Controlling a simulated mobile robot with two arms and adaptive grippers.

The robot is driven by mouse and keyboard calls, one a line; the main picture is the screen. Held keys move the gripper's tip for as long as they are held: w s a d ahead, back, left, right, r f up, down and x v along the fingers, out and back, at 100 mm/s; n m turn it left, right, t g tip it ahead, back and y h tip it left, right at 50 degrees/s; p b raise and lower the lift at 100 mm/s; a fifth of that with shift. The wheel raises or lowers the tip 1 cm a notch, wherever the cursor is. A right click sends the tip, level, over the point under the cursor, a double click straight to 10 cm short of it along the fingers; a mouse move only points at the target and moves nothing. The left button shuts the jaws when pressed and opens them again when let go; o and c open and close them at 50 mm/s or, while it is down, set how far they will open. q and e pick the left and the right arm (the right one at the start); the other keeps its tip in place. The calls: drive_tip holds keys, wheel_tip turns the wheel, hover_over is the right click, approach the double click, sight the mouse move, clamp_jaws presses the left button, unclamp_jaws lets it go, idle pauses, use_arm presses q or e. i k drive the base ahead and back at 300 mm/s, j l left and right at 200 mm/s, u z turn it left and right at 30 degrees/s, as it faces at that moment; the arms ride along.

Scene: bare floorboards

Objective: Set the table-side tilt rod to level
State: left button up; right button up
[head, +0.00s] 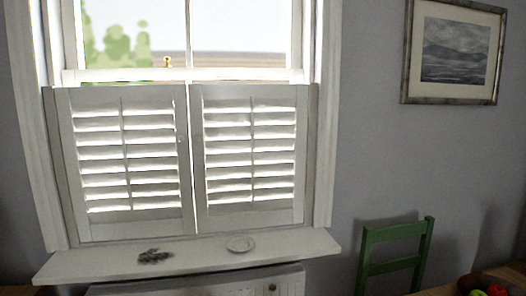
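Two white louvred shutter panels cover the lower half of the window. The left panel (66,165) has a thin vertical tilt rod (123,150) down the middle of its slats. The right panel (300,150) has a similar tilt rod (252,150) and is on the side nearer the table (440,291) at the lower right. Bright light shows between the slats of both panels; their exact angle is hard to tell. Both panels look closed against the window. Neither of my grippers is in the head view.
The window sill (200,258) juts out below the shutters, with a dark sprig (154,257) and a small pale dish (240,244) on it. A radiator (200,286) is underneath. A green chair (395,250) and fruit (490,288) are at right. A framed picture (455,50) hangs above.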

sight(282, 111)
drive_tip(key=i+j, duration=0.15)
drive_tip(key=i, duration=0.35)
drive_tip(key=i+j, duration=0.15)
drive_tip(key=i, duration=0.4)
drive_tip(key=i+j, duration=0.15)
drive_tip(key=i, duration=0.35)
